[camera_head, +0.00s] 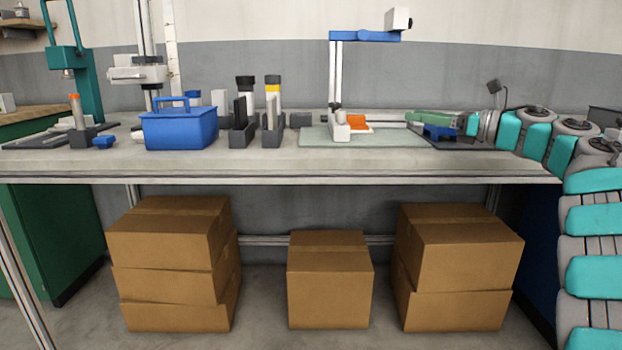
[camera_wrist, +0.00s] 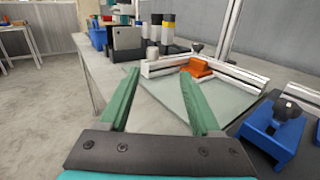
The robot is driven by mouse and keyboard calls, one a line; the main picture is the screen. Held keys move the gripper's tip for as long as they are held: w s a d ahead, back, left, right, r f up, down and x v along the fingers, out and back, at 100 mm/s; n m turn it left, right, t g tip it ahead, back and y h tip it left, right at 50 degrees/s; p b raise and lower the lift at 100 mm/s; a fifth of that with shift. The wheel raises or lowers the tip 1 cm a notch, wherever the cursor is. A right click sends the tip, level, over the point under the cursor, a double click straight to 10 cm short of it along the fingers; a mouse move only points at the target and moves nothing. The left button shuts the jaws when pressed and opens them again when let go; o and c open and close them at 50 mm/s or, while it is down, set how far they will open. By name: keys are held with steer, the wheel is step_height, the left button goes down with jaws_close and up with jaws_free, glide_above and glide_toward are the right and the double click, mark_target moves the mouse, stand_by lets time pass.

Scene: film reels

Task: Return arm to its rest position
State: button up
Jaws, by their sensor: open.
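My arm (camera_head: 590,218) comes up from the right side in the head view and bends over the right end of the workbench (camera_head: 250,167). My gripper (camera_head: 414,117) points left along the bench, above a dark mat with a blue fixture (camera_head: 440,132). In the wrist view my gripper (camera_wrist: 160,72) shows two green fingers spread apart with nothing between them. Beyond the fingers lies a pale green glass plate (camera_wrist: 177,92), with an orange block (camera_wrist: 198,67) by a white rail. The blue fixture (camera_wrist: 272,128) is close on the right.
A blue tote (camera_head: 180,130), dark holders with upright pieces (camera_head: 272,110) and a teal press (camera_head: 80,60) stand further left. An upright post with a blue arm (camera_head: 365,36) rises behind the plate. Cardboard boxes (camera_head: 330,280) sit under the bench. Open floor (camera_wrist: 45,110) shows left in the wrist view.

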steer(key=w+d+r+m+t+h, duration=0.2)
steer(key=w+r+m+t+h, duration=0.15)
steer(key=r+m+t, duration=0.4)
steer(key=s+d+r+m+t+h+p, duration=0.1)
steer(key=d+r+m+h, duration=0.1)
steer(key=d+m+h, duration=0.6)
steer(key=s+d+r+m+t+h+p, duration=0.1)
steer(key=d+r+m+t+h, duration=0.15)
steer(key=m+h, duration=0.7)
steer(key=s+f+m+g+h+p, duration=0.1)
steer(key=s+f+m+g, duration=0.6)
steer(key=f, duration=0.4)
steer(key=s+f+m+g, duration=0.4)
steer(key=s+f+m, duration=0.45)
steer(key=f, duration=0.25)
steer(key=s+a+f+m+g+y, duration=0.35)
steer(key=s+a+f, duration=0.35)
steer(key=s+f, duration=0.35)
steer(key=s+a+f+m+g+y, duration=0.2)
steer(key=s+a+f+g, duration=0.3)
steer(key=s+a+f, duration=0.45)
steer(key=s+a+f+g+y, duration=0.1)
steer(key=s+a+f+g, duration=0.1)
steer(key=s, duration=0.6)
steer(key=s+a+f+g+p, duration=0.1)
steer(key=s+a, duration=0.3)
steer(key=s, duration=0.5)
steer(key=shift+s+f+m+g+y, duration=0.2)
steer(key=shift+f+m+g+y, duration=0.25)
steer(key=shift+f, duration=0.45)
